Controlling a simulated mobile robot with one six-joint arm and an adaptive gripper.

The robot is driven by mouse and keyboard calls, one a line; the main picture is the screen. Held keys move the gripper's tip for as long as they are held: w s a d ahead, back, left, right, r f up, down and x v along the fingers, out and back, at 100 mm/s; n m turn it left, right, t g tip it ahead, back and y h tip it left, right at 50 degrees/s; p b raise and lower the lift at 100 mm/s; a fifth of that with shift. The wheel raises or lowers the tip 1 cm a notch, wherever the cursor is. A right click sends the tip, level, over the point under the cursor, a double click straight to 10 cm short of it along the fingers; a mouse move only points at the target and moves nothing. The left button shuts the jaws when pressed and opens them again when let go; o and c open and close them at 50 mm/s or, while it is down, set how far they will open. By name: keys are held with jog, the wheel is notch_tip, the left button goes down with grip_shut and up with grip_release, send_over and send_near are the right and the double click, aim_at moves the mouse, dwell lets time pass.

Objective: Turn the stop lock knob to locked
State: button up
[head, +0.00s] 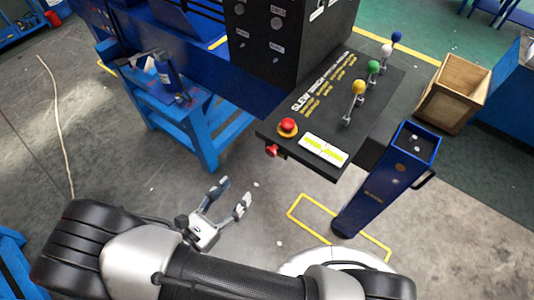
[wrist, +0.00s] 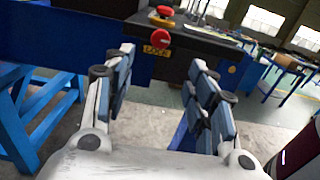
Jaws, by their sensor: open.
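The stop lock knob (head: 272,151) is a small red knob on the front face of the black lever console. In the wrist view the red knob (wrist: 159,38) sits just above a yellow label reading "LOCK" (wrist: 156,51). Its exact turn angle is too small to tell. A red mushroom button (head: 288,125) on a yellow collar sits above it on the console top. My gripper (head: 232,194) is open and empty, in front of and apart from the knob. In the wrist view the knob and label appear between its spread fingers (wrist: 162,62).
The console (head: 325,110) carries yellow, green, white and blue-topped levers and a level gauge (head: 323,149). A tall blue bin (head: 395,170) stands at right, a wooden crate (head: 455,92) behind it. A blue stand (head: 185,115) is at left. Floor before the console is mostly clear.

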aim_at(270, 154)
jog(key=p+x, duration=0.1)
jog(key=x, duration=1.4)
jog(key=shift+d+p, duration=0.15)
jog(key=shift+p, duration=0.15)
jog(key=c, duration=1.1)
